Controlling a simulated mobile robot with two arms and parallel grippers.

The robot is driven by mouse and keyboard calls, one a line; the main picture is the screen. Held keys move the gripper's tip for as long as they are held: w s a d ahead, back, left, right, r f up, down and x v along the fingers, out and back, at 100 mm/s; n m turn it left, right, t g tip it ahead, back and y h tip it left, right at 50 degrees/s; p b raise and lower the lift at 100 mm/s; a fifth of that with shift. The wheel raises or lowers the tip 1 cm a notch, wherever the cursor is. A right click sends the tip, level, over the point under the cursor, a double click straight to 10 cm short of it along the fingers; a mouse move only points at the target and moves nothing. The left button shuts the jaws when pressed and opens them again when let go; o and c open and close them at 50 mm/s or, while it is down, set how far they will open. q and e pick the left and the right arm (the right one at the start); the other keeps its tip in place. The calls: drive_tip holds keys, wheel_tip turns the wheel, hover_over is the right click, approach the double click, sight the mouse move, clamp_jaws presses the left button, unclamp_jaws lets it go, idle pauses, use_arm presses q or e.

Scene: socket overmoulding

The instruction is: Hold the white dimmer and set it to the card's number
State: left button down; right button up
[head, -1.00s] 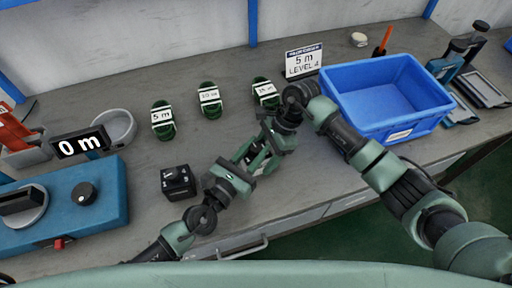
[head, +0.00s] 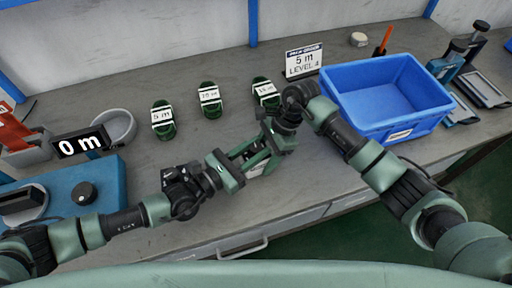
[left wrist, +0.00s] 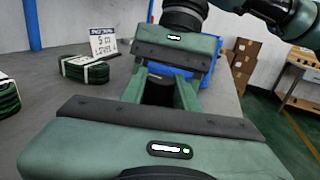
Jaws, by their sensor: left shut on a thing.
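A white card (head: 304,60) at the back reads "5 m" and "LEVEL", with a small digit that looks like 4. My left gripper (head: 258,152) is shut on a small whitish thing (head: 256,170), likely the white dimmer, above the bench's front part. Most of it is hidden by fingers. My right gripper (head: 272,143) reaches down from the right and meets the left one at the same spot; whether its fingers are closed is unclear. In the left wrist view the two grippers face each other, with a dark piece (left wrist: 158,92) between the fingers; the dimmer's setting cannot be read.
A blue crate (head: 440,115) stands right of my right wrist. Green cable coils (head: 162,119) with length tags lie behind the grippers. A blue machine (head: 108,180) with a "0 m" display (head: 80,143) is left. A black box is partly behind my left wrist.

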use_arm(q)
drive_tip(key=c, duration=1.3)
unclamp_jaws()
drive_tip(key=shift+d+r, duration=0.1)
drive_tip(key=shift+r, duration=0.05)
